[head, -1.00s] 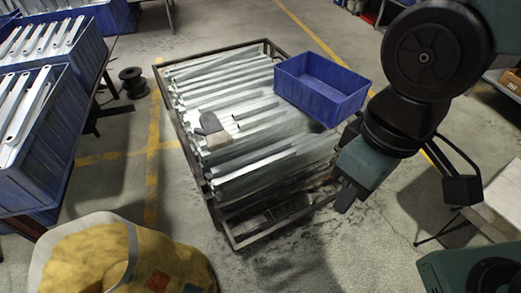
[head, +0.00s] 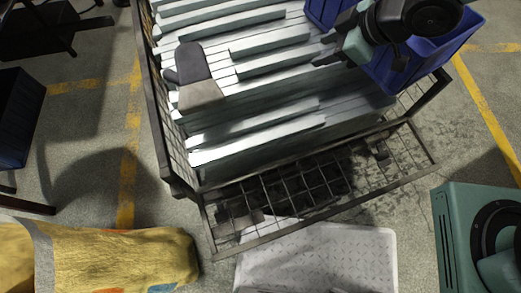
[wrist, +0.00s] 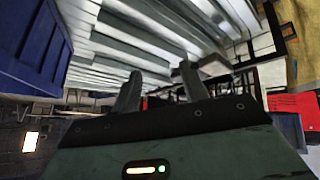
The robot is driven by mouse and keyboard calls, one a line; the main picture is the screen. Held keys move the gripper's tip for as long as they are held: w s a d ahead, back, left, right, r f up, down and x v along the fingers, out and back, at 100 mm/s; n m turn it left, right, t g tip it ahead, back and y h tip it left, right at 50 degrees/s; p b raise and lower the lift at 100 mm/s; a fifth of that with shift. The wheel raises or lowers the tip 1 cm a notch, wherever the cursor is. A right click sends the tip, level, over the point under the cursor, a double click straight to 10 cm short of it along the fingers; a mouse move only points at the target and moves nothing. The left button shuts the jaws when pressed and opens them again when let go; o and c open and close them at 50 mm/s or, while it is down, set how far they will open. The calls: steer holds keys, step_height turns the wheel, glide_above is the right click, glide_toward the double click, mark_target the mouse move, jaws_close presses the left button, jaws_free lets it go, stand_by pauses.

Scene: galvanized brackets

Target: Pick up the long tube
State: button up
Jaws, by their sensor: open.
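Several long galvanized metal pieces lie side by side on a dark wire-mesh rack (head: 308,222). A long pale one (head: 262,128) lies near the rack's front edge; I cannot tell for certain which piece is the long tube. In the head view my gripper (head: 326,49) is over the right part of the load, next to the blue bin. In the wrist view my gripper (wrist: 160,86) has its two fingers apart with nothing between them. Long metal pieces (wrist: 150,42) show beyond the fingers. My arm hides part of the bin.
A grey and beige glove (head: 196,78) lies on the metal pieces at the left. The blue bin (head: 410,68) sits at the rack's right. A yellow cloth-like bundle (head: 110,255) and a white textured surface (head: 318,262) are in front.

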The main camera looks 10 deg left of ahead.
step_height(320, 180, down, 11)
steer(key=s+a+n+g+y+b, duration=0.1)
steer(key=n+g+y+b, duration=0.15)
steer(key=b, duration=0.25)
steer(key=n+g+y+b, duration=0.3)
steer(key=g+y+b, duration=0.1)
steer(key=b, duration=0.3)
glide_toward(261, 139)
steer(key=shift+g+h+b+x, duration=0.25)
steer(key=shift+b+x, duration=0.35)
steer(key=shift+x, duration=0.2)
steer(key=shift+b+x, duration=1.25)
steer(key=shift+x, duration=2.3)
steer(key=shift+w+r, duration=0.1)
steer(key=shift+r, duration=0.05)
jaws_close()
